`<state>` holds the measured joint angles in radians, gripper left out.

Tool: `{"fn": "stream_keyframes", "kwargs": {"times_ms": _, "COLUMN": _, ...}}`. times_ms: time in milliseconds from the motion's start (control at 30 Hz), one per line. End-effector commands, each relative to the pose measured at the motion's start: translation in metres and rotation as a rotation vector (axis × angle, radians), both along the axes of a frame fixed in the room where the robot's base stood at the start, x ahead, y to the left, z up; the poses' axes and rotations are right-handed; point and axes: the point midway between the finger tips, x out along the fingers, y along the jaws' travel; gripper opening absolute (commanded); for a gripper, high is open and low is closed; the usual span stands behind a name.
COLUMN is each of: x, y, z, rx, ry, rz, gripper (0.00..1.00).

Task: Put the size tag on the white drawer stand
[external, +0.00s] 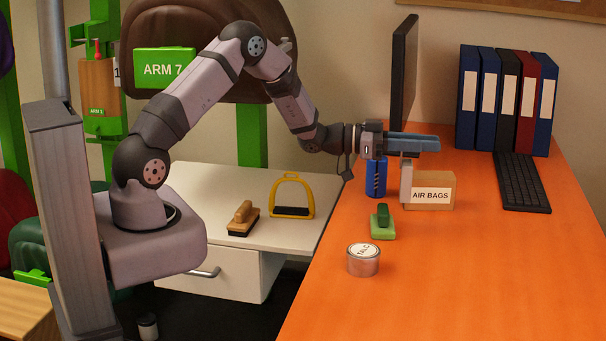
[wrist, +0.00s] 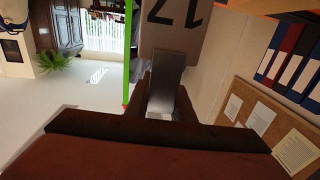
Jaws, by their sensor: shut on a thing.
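My gripper (external: 425,144) is above the orange desk, its fingers pointing right. It is shut on the size tag (external: 406,184), a grey plate hanging below the fingers, seen nearly edge-on. In the wrist view the tag (wrist: 165,50) shows an upside-down dark number, possibly 17, and a silver strip (wrist: 166,85) between the fingers. The white drawer stand (external: 190,180) is left of the desk, well left of my gripper. A wood-backed brush (external: 243,220) and a yellow stirrup (external: 292,197) stand on its top.
The AIR BAGS box (external: 440,190) is close beside the tag. A blue can (external: 376,176), green brush (external: 382,222) and talc tin (external: 363,260) are on the desk. A monitor (external: 403,70), keyboard (external: 521,183) and binders (external: 505,100) are behind. The stand's top has free room around its items.

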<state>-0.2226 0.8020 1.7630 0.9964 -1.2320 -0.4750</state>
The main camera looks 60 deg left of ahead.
Motion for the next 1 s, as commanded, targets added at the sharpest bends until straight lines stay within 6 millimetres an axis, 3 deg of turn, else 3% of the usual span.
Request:
{"fn": "stream_keyframes", "kwargs": {"times_ms": 33, "x": 0.002, "y": 0.024, "z": -0.008, "rx": 0.000, "ry": -0.001, "rz": 0.038, "gripper": 0.00}}
{"fn": "stream_keyframes", "kwargs": {"times_ms": 267, "x": 0.002, "y": 0.117, "z": -0.020, "rx": 0.001, "ry": -0.001, "rz": 0.188, "gripper": 0.00}}
{"fn": "stream_keyframes", "kwargs": {"times_ms": 467, "x": -0.012, "y": 0.204, "z": -0.033, "rx": 0.001, "ry": -0.001, "rz": 0.331, "gripper": 0.00}}
{"fn": "stream_keyframes", "kwargs": {"times_ms": 767, "x": -0.062, "y": 0.341, "z": -0.052, "rx": 0.002, "ry": 0.000, "rz": 0.570, "gripper": 0.00}}
{"fn": "stream_keyframes", "kwargs": {"times_ms": 1000, "x": -0.124, "y": 0.440, "z": -0.065, "rx": 0.002, "ry": -0.002, "rz": 0.768, "gripper": 0.00}}
